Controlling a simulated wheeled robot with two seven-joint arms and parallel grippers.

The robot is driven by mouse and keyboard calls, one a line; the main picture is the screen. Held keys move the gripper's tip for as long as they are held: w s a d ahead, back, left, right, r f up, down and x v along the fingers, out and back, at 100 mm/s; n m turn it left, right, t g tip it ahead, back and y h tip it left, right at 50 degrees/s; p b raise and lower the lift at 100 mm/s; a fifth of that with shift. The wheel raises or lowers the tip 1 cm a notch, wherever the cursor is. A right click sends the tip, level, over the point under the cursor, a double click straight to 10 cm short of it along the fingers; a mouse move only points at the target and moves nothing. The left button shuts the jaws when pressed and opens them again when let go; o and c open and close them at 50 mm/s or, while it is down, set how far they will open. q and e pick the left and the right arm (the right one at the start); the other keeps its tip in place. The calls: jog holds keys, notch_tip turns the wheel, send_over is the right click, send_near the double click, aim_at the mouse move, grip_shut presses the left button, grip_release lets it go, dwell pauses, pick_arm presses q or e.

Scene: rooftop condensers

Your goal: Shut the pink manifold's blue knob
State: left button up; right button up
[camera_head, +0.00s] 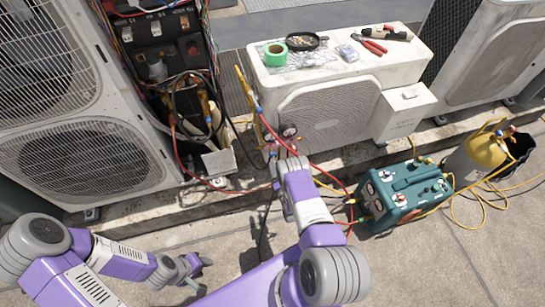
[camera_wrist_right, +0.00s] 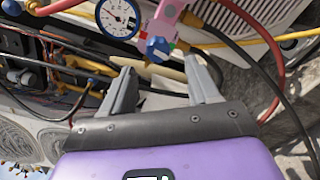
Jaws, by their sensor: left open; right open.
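The pink manifold (camera_wrist_right: 168,14) is at the top of the right wrist view, with a blue-rimmed gauge (camera_wrist_right: 118,18) to its left. Its blue knob (camera_wrist_right: 157,49) shows just beyond the gap between my right fingertips. My right gripper (camera_wrist_right: 160,66) is open, with one finger on either side of the knob's line; I cannot tell if either touches it. In the head view my right gripper (camera_head: 284,160) reaches the manifold's place and mostly hides it; dark gauges (camera_head: 288,132) show just above. My left gripper (camera_head: 190,272) is open and empty, low over the paving at the left.
Red and yellow hoses run around the manifold. A teal machine (camera_head: 405,192) stands to the right, with a yellow cylinder (camera_head: 484,150) beyond it. A white condenser (camera_head: 335,110) carries tools behind. An opened unit with wiring (camera_head: 170,50) stands at left. Bare paving lies in front.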

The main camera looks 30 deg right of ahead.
aim_at(273, 157)
jog(key=b+x, duration=0.2)
jog(key=x, duration=0.4)
jog(key=shift+w+b, duration=0.25)
jog(key=shift+b, duration=0.05)
jog(key=shift+w+d+r, duration=0.1)
jog(key=shift+w+d, duration=0.05)
jog(key=shift+w, duration=0.35)
jog(key=c, duration=1)
